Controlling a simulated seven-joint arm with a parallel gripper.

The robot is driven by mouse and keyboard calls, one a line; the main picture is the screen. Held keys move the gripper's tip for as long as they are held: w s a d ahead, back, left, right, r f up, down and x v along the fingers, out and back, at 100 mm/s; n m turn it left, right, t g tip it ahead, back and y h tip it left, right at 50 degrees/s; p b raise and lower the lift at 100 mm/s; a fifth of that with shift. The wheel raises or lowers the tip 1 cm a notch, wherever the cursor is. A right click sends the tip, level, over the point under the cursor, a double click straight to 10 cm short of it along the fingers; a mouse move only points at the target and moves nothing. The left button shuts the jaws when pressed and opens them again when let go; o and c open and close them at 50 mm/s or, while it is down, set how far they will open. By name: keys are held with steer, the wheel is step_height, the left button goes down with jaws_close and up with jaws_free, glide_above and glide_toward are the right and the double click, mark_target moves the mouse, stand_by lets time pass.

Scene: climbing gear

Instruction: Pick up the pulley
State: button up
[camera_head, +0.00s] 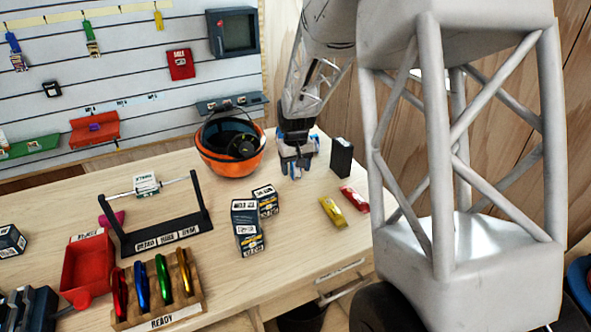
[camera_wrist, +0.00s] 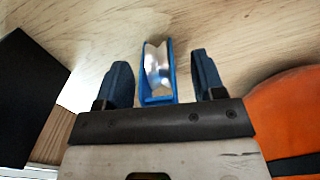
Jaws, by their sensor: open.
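The pulley (camera_wrist: 157,80), a blue piece with a shiny metal inside, stands between the two dark fingers of my gripper (camera_wrist: 160,74) in the wrist view. A gap shows on both sides, wider on the right, so neither finger appears to touch it. My gripper is open. In the head view my gripper (camera_head: 297,166) is low over the back of the wooden table, and the pulley there is mostly hidden by the fingers.
An orange helmet (camera_head: 222,164) stands close left of my gripper, and a black box (camera_head: 341,157) close right. Yellow (camera_head: 332,212) and red (camera_head: 354,198) pieces lie in front. Dark labelled boxes (camera_head: 247,226), a black stand (camera_head: 160,238) and a carabiner rack (camera_head: 160,315) are further left.

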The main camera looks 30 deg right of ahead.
steer(key=c, duration=1)
steer(key=shift+r, duration=0.1)
steer(key=shift+r, duration=1.4)
steer(key=shift+s+r, duration=0.2)
steer(key=shift+r, duration=0.1)
steer(key=s+a, duration=0.1)
steer(key=s, duration=0.4)
steer(key=s+a+r, duration=0.1)
steer(key=s, duration=0.4)
steer(key=s+a, duration=0.2)
steer(key=s, duration=0.3)
steer(key=shift+r, duration=0.2)
